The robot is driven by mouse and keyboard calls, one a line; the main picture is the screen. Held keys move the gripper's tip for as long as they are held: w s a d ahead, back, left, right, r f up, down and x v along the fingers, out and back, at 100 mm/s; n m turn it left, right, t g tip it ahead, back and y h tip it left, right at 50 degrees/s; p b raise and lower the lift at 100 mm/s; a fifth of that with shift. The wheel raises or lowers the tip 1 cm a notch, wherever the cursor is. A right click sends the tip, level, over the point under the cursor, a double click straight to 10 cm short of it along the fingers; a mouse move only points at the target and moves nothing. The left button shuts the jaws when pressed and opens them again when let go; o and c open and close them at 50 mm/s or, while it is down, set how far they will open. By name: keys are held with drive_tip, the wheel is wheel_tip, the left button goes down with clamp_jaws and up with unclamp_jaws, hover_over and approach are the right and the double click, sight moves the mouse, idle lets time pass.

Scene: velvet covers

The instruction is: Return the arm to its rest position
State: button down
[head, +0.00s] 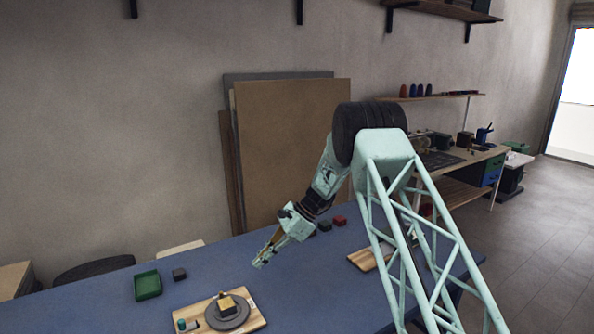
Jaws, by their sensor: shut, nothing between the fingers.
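My arm reaches in from the lower right over the blue table (300,300). My gripper (260,262) is shut and empty, pointing down and left. It hangs above the table, to the upper right of a wooden board (253,317). On that board lies a round grey plate (240,319) with a small tan block (227,303) on it. A small teal piece (181,324) stands at the board's left end. I cannot tell the exact height of the gripper over the table.
A green tray (147,285) and a dark block (179,274) lie left. A red block (340,220) and a dark block (324,226) lie behind the arm. A second wooden board (362,260) is partly hidden by my arm. Large panels (285,140) lean on the wall.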

drive_tip(key=s+d+r+n+h, duration=0.1)
drive_tip(key=s+d+r, duration=0.2)
drive_tip(key=r, duration=0.3)
drive_tip(key=s+d+r+n+t, duration=0.1)
drive_tip(key=s+d+r, duration=0.2)
drive_tip(key=r, duration=0.3)
drive_tip(key=s+d+r+n+h, duration=0.1)
drive_tip(key=s+d+r, duration=0.2)
drive_tip(key=r, duration=0.3)
drive_tip(key=s+d+r+n+t+h, duration=0.1)
drive_tip(key=s+d+r+n, duration=0.1)
drive_tip(key=s+d+r, duration=0.45)
drive_tip(key=s+d+r+n+t+h, duration=0.1)
drive_tip(key=s+d+r+n, duration=0.15)
drive_tip(key=s+r, duration=0.6)
drive_tip(key=s+d+r+n+t+h+b, duration=0.1)
drive_tip(key=s+d+r, duration=0.25)
drive_tip(key=s, duration=0.55)
drive_tip(key=s+d+r+n+h, duration=0.1)
drive_tip(key=s+d+r+n, duration=0.1)
drive_tip(key=s+d, duration=0.5)
drive_tip(key=s+d+f+n+t+h, duration=0.1)
drive_tip(key=s+d, duration=0.2)
drive_tip(key=s, duration=0.8)
drive_tip(key=s+d+f+n+t+h, duration=0.1)
drive_tip(key=s+d+f+n, duration=0.1)
drive_tip(key=s, duration=0.9)
drive_tip(key=shift+d+t, duration=0.3)
drive_tip(key=shift+d, duration=0.45)
drive_tip(key=shift+n, duration=0.25)
